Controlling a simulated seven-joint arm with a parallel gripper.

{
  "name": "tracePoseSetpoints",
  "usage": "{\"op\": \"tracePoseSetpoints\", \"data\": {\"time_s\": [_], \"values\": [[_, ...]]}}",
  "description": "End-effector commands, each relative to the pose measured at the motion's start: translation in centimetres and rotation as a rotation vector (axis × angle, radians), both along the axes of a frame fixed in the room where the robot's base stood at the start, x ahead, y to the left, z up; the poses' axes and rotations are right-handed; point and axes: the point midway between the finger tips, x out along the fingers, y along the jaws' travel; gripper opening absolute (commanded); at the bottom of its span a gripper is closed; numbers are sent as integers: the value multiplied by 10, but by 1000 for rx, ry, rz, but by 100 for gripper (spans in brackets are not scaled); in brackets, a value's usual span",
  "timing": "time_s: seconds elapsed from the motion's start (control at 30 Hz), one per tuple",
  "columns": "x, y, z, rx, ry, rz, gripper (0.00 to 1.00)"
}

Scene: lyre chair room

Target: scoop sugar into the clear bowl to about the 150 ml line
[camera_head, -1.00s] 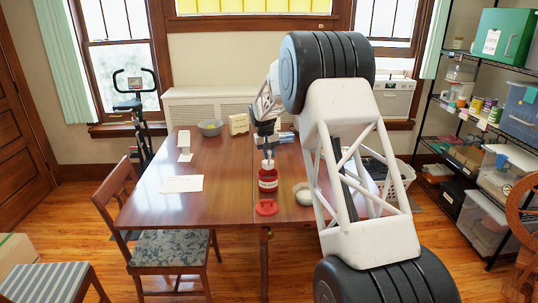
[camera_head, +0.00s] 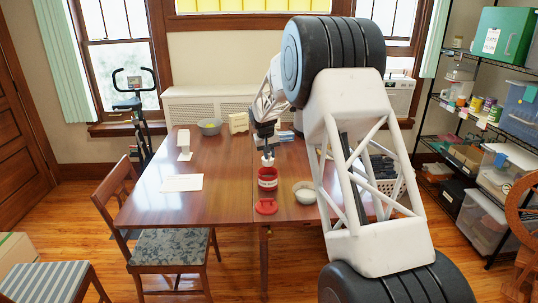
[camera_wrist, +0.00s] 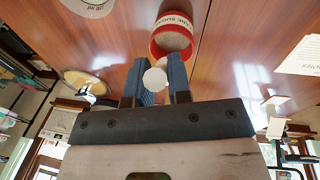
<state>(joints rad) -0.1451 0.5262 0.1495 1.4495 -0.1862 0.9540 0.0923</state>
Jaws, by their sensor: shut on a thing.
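My gripper (camera_head: 267,151) is shut on a small white scoop (camera_head: 267,161), which is just above the open top of the red sugar canister (camera_head: 267,183). In the wrist view the scoop's pale round end (camera_wrist: 154,80) shows between the two blue fingers (camera_wrist: 155,82). The canister (camera_wrist: 172,42) lies beyond it, with its label partly readable. I cannot tell how much sugar the scoop holds. The bowl (camera_head: 305,195) stands on the table right of the canister; it is cut off in the wrist view (camera_wrist: 88,8). Its fill level cannot be read.
A red lid (camera_head: 266,207) lies in front of the canister near the front edge of the table (camera_head: 220,205). A paper (camera_head: 182,183) lies to the left. A yellowish bowl (camera_head: 210,127) and a small box (camera_head: 239,122) stand at the back.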

Motion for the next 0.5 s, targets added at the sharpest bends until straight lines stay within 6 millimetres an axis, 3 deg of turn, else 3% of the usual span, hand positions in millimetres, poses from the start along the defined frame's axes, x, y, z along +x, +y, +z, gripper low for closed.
{"op": "tracePoseSetpoints", "data": {"time_s": [0.27, 0.5], "values": [[-9, -5, -3, 10, 1, 1, 0], [-37, -23, -12, 40, 4, 2, 0]]}}
